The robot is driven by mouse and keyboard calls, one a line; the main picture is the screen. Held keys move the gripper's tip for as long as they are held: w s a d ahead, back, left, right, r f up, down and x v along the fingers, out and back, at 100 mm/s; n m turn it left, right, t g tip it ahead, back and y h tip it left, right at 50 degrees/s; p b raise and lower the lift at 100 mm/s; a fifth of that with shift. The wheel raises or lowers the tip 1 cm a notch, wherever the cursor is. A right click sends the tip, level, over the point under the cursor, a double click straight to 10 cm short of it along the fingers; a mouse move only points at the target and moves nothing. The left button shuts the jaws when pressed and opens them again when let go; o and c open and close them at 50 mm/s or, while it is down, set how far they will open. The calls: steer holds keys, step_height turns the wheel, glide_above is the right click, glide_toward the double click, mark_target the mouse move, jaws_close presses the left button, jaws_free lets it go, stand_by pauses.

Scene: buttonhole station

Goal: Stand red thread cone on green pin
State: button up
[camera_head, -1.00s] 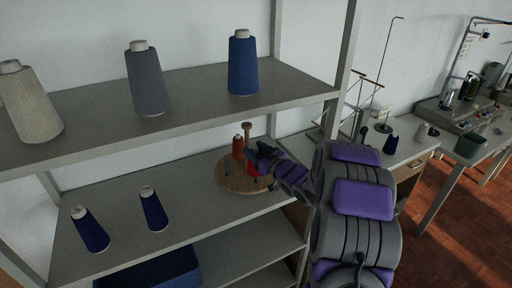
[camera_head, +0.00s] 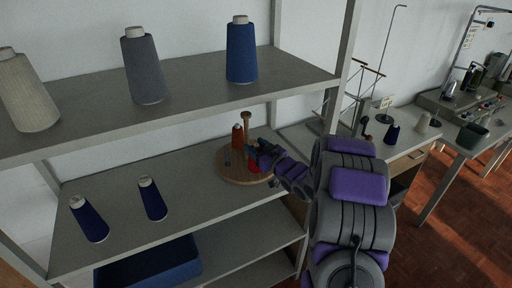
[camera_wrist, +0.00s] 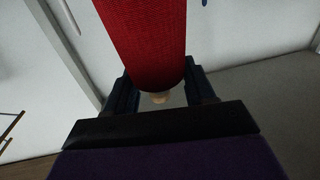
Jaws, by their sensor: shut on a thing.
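The red thread cone (camera_wrist: 145,35) fills the top middle of the wrist view, its pale tip (camera_wrist: 155,98) toward me. My gripper (camera_wrist: 158,90) is shut on it, one dark finger on each side. In the head view my gripper (camera_head: 258,154) is over the right part of a round wooden stand (camera_head: 232,177), with part of the red cone (camera_head: 254,167) showing below the fingers. I cannot tell whether the cone touches the stand. A small dark blue pin (camera_head: 227,161) shows at the stand's left. I cannot make out the green pin.
An orange-red cone (camera_head: 237,137) stands at the back of the stand beside its central wooden post (camera_head: 246,124). Two navy cones (camera_head: 89,220) (camera_head: 153,200) stand on the same shelf (camera_head: 120,190), at left.

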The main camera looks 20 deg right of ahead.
steer(key=shift+d, duration=0.15)
steer(key=shift+f, duration=0.4)
steer(key=o, duration=1.5)
steer(key=shift+o, duration=0.2)
steer(key=shift+s, duration=0.1)
steer(key=p+v, duration=0.2)
steer(key=v, duration=1.5)
steer(key=shift+p, duration=0.4)
steer(key=shift+f, duration=0.1)
